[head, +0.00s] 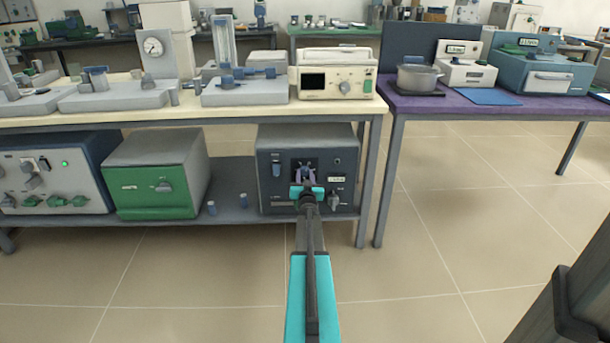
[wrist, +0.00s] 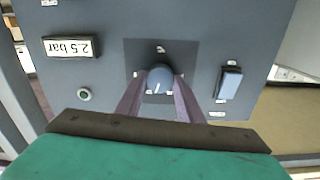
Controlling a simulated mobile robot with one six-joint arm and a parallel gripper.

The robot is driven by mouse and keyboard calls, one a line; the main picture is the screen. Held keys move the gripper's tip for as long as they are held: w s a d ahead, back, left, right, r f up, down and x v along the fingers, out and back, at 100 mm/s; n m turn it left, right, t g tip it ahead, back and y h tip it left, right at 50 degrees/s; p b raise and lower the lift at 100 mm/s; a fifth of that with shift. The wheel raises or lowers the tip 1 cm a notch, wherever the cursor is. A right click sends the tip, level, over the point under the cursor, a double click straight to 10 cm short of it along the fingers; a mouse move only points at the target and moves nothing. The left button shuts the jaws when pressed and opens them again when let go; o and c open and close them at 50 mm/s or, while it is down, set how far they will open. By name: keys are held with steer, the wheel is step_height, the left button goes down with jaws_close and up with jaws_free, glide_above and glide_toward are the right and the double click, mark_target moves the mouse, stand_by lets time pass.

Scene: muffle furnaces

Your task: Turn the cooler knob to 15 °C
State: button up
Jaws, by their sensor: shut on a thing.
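The cooler is a dark grey box (head: 270,150) on the lower shelf, and its front panel fills much of the wrist view (wrist: 210,50). The blue round knob (wrist: 160,75) with a white pointer line sits on a darker square plate with small white marks around it; the marks are too small to read. My gripper (head: 306,178) reaches straight to the panel. In the wrist view its purple-grey fingers (wrist: 160,88) are shut on the knob, one on each side. The pointer line shows near the knob's lower middle in this upside-down view. In the head view my gripper partly hides the knob.
The panel also has a "2.5 bar" label (wrist: 71,47), a small green-centred round part (wrist: 84,95) and a blue rocker switch (wrist: 230,83). A green box (head: 150,190) stands left of the cooler. The table leg (head: 371,180) is close on the right. The floor in front is clear.

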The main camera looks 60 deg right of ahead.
steer(key=shift+m+p, duration=0.6)
steer(key=shift+m, duration=0.6)
steer(key=o, duration=1.1)
steer(key=shift+a, duration=0.1)
steer(key=shift+p+v, duration=1.05)
steer(key=shift+v, duration=5.8)
